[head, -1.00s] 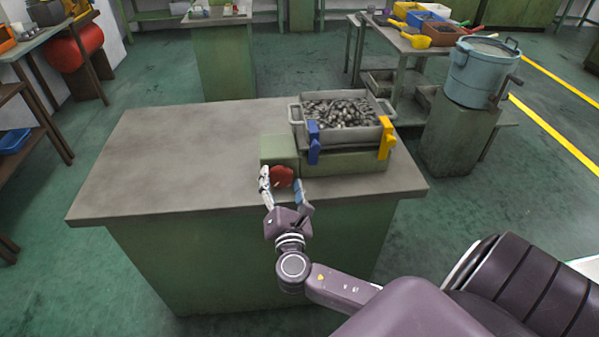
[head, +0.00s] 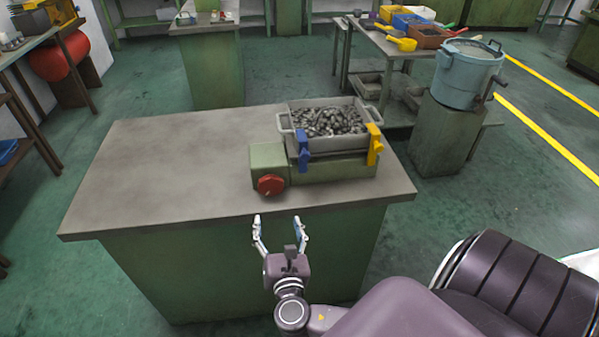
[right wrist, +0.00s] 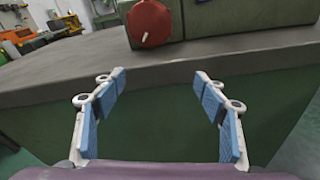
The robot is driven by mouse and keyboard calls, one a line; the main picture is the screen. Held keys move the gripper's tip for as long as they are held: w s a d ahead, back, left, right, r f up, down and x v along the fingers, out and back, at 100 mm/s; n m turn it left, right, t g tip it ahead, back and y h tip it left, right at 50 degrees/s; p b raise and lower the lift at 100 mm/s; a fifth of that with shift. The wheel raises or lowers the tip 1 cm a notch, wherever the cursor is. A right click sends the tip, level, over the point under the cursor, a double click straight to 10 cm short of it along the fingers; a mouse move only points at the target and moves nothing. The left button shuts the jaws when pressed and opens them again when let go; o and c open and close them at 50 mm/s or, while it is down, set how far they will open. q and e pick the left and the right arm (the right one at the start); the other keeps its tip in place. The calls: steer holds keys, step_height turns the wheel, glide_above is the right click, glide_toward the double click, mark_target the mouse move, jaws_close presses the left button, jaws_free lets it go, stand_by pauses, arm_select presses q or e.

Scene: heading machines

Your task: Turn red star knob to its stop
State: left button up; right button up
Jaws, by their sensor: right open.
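The red star knob (head: 270,185) sits on the front face of a green box (head: 268,160) near the front edge of the table. My right gripper (head: 280,220) is open and empty, in front of the table edge and apart from the knob. My left gripper is not in view.
A grey tray of metal parts (head: 335,145) sits on the green machine, with a blue clamp (head: 303,150) and a yellow clamp (head: 375,145). The table's left part (head: 150,170) is clear. A blue bucket (head: 468,75) stands on a pedestal at right.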

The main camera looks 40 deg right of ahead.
steer(key=s+f+m+g+y, duration=0.1)
steer(key=s+f+m+g, duration=0.1)
steer(key=f, duration=1)
steer(key=s+d+f+m+g+y+b, duration=0.1)
steer(key=s+f+m+g, duration=0.2)
steer(key=f, duration=0.9)
steer(key=shift+s+d+f+m+g+y, duration=0.2)
steer(key=shift+s+m+g+y, duration=0.15)
steer(key=shift+s, duration=0.6)
